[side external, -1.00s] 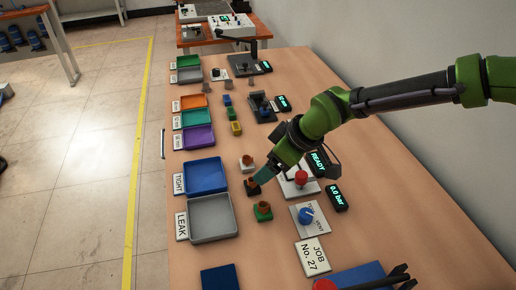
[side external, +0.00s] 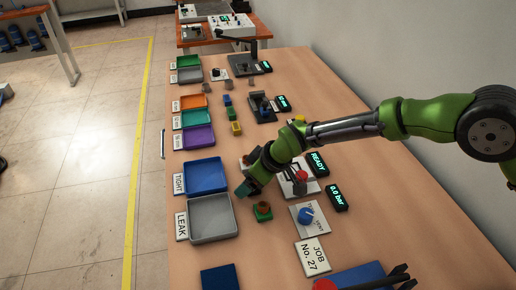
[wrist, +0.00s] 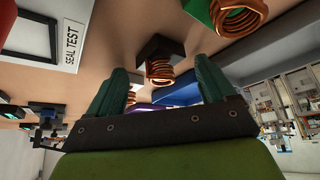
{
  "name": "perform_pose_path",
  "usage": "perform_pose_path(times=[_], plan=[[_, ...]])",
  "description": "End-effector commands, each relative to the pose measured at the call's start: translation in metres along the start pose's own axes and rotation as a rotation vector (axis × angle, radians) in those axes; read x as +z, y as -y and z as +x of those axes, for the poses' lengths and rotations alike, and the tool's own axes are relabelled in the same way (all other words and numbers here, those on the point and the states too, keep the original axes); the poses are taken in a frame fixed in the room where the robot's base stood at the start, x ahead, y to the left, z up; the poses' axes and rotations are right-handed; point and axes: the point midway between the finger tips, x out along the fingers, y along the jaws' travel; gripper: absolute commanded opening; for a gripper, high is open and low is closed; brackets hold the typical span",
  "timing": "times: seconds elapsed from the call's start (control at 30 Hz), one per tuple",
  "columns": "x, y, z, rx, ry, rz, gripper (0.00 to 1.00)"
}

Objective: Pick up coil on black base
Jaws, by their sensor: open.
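The copper coil on the black base (wrist: 159,66) shows in the wrist view, in the gap between the two green fingers of my gripper (wrist: 162,78). The fingers are open and nothing is held. I cannot tell how far the coil lies beyond the fingertips. In the side view my gripper (side external: 243,190) is low over the table beside the blue tray and hides the black base. The coil on the green base (side external: 263,211) stands nearer the camera; it also shows at the top of the wrist view (wrist: 240,18). The coil on the white base is mostly hidden behind my gripper.
The blue TIGHT tray (side external: 205,177) and grey LEAK tray (side external: 212,219) stand left of my gripper. A panel with a red knob (side external: 301,176) and one with a blue knob (side external: 306,215) stand to the right. Small coloured blocks (side external: 235,128) stand farther back.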

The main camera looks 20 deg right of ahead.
Motion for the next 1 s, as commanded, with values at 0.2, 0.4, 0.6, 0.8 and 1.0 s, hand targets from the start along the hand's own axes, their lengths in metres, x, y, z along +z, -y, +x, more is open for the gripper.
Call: perform_pose_path(times=[0.2, 0.4, 0.6, 0.8, 1.0], plan=[[0.0000, 0.0000, -0.0005, 0.000, 0.000, 0.000, 0.65], [0.0001, -0.0001, -0.0006, 0.000, 0.000, 0.000, 0.35], [0.0004, -0.0001, -0.0005, 0.000, 0.001, 0.000, 0.10], [0.0003, -0.0001, -0.0006, 0.000, 0.001, 0.000, 0.10], [-0.0011, 0.0000, -0.0029, 0.000, 0.001, 0.000, 0.10]])
